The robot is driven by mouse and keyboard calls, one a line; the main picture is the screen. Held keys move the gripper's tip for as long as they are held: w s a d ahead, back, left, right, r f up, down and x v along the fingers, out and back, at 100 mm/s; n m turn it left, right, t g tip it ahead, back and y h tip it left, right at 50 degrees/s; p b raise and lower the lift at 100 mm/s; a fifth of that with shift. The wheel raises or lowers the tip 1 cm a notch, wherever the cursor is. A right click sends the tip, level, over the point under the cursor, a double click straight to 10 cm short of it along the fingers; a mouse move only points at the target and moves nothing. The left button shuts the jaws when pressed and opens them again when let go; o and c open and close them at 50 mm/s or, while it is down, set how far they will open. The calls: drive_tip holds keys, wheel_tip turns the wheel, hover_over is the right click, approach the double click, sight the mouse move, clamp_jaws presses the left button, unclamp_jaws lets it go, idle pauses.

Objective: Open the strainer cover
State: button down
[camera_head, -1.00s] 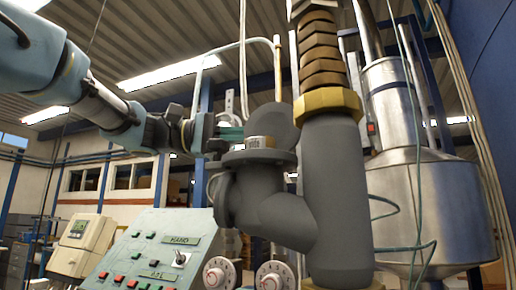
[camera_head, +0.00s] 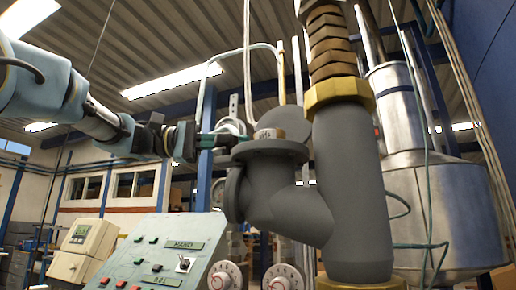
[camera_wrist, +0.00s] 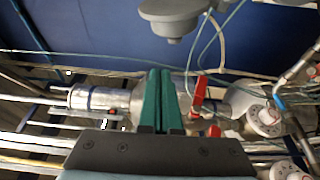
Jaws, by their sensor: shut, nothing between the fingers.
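The strainer (camera_head: 285,207) is a dark grey angled pipe body in the middle of the head view, joined to a thick upright pipe. A flange lies across its top, with a small pale labelled collar (camera_head: 269,133) and a rounded grey part above it. I cannot tell for sure which part is the cover. My gripper (camera_head: 232,141) reaches in from the left beside the top flange; contact is unclear. In the wrist view my gripper's green fingers (camera_wrist: 159,100) are together and empty. A grey round part (camera_wrist: 176,14) shows at the top of that view, apart from the fingers.
A control panel (camera_head: 150,262) with buttons and dials stands below left. A metal tank (camera_head: 440,200) is behind on the right, with thin hoses near it. Brass fittings (camera_head: 338,92) top the upright pipe. The wrist view shows red-handled pipework (camera_wrist: 199,91) beyond the fingers.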

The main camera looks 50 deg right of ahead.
drive_tip(key=shift+v, duration=1.25)
drive_tip(key=shift+a+r, duration=0.1)
